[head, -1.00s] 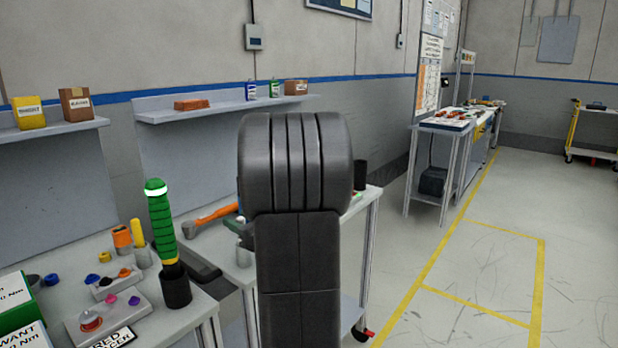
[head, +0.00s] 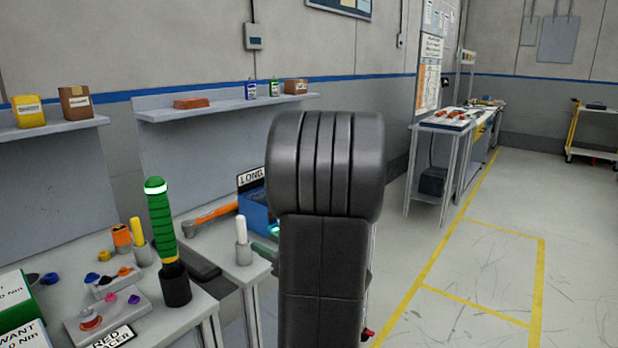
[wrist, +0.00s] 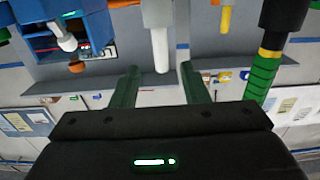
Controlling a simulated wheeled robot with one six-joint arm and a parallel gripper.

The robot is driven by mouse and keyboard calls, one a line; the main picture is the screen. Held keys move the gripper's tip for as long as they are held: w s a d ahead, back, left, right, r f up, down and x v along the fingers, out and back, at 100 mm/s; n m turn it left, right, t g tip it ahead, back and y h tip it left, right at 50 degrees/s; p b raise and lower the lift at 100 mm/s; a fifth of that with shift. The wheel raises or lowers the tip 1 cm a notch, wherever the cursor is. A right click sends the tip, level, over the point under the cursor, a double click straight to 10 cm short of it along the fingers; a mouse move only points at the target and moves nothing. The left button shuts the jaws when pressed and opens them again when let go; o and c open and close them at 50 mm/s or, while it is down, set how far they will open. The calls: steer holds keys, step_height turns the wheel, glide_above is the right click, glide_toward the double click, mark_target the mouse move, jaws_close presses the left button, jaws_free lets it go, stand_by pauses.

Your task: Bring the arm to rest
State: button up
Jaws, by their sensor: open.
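My arm (head: 325,260) stands large and dark in the middle of the head view and hides most of my gripper. In the wrist view my gripper (wrist: 159,72) shows two green fingers spread apart with nothing between them. A white peg (head: 241,231) stands upright in a grey holder on the bench, left of my arm. In the wrist view, which looks upside down, the white peg (wrist: 160,50) shows beyond the gap between the fingers. The green-handled tool (wrist: 262,80) is to the right of the fingers there.
The green-handled tool (head: 161,220) stands in a black cup on the near bench (head: 205,305). A blue box (head: 257,208) labelled LONG is behind my arm. An orange-handled tool (head: 212,215) lies nearby. The floor (head: 480,250) at right is open.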

mark_target(244, 232)
steer(key=x, duration=1)
step_height(244, 232, up, 10)
steer(key=shift+s+d+p, duration=0.1)
steer(key=shift+d+p, duration=0.05)
steer(key=shift+p, duration=0.9)
steer(key=shift+r+p, duration=0.3)
steer(key=shift+p, duration=0.2)
steer(key=shift+f+p, duration=0.15)
steer(key=shift+p, duration=0.75)
steer(key=p, duration=0.4)
steer(key=shift+f+m+t+h, duration=0.15)
steer(key=shift+m+t+h, duration=0.15)
steer(key=shift+t, duration=0.1)
